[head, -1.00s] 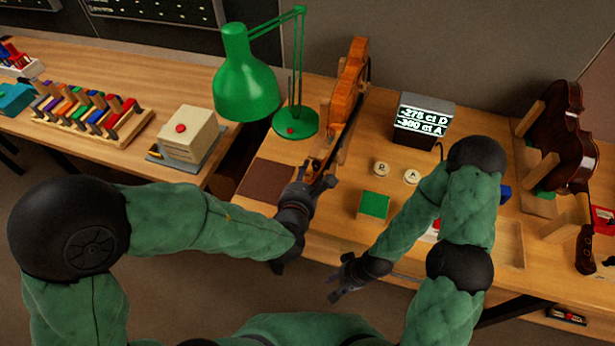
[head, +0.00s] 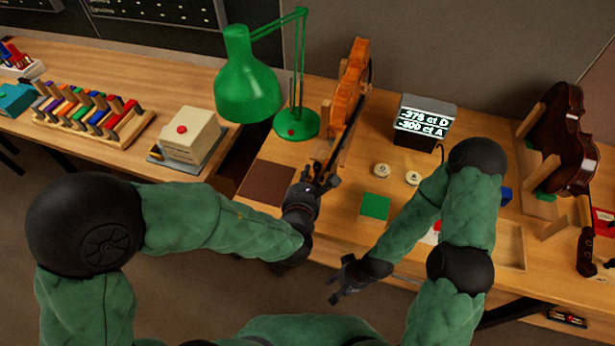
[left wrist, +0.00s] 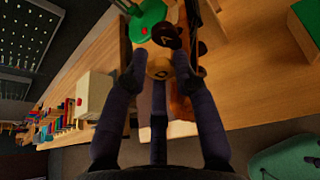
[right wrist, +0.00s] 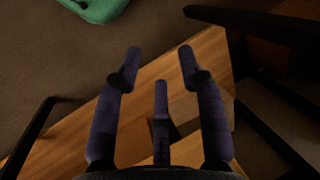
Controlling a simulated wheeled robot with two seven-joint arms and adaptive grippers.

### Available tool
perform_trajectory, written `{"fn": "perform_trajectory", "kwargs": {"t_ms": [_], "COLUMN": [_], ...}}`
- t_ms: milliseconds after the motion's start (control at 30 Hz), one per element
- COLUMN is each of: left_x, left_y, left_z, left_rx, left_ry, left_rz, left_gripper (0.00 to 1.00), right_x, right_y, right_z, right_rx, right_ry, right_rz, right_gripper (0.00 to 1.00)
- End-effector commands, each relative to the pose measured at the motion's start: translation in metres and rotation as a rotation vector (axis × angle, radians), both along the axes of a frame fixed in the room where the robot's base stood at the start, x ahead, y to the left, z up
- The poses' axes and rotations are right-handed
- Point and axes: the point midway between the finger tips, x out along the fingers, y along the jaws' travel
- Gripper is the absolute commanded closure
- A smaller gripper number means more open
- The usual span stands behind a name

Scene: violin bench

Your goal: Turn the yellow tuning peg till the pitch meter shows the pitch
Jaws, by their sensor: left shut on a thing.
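The orange violin (head: 350,85) stands upright in its holder on the bench, its neck toward me. My left gripper (head: 322,172) is at the neck's near end. In the left wrist view its fingers are shut on the yellow tuning peg (left wrist: 159,68), marked D. A dark brown peg (left wrist: 166,36), marked A, sits just beyond. The pitch meter (head: 424,122) shows two lines, D and A, both negative; D seems near -375 ct and A near -300 ct, but the digits are blurred. My right gripper (head: 343,285) is open and empty, low before the bench edge.
A green lamp (head: 249,80) stands left of the violin. Two round cream buttons (head: 382,170) and a green square (head: 375,206) lie right of the neck. A brown mat (head: 266,182) lies left. A dark violin (head: 560,140) rests in a rack at the right.

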Motion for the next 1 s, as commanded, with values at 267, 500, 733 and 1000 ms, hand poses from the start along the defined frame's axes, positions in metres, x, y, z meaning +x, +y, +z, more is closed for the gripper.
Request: {"fn": "perform_trajectory", "kwargs": {"t_ms": [267, 500, 733, 1000], "left_x": [0.001, 0.002, 0.003, 0.004], "left_y": [-0.007, -0.01, -0.011, -0.011], "left_z": [0.004, 0.005, 0.005, 0.006], "left_rx": [-0.002, -0.002, -0.004, -0.006], "left_ry": [-0.009, -0.008, -0.008, -0.01], "left_rz": [0.151, 0.312, 0.436, 0.498], "left_gripper": [1.0, 1.0, 1.0, 1.0], "right_x": [0.0, 0.0, 0.0, 0.0], "right_y": [0.0, 0.0, 0.0, 0.0], "right_z": [0.004, 0.009, 0.014, 0.016], "right_rx": [0.0, 0.0, 0.0, 0.0], "right_ry": [0.0, 0.0, 0.0, 0.0], "right_rz": [0.0, 0.0, 0.0, 0.0], "right_gripper": [0.6, 0.6, 0.6, 0.6]}}
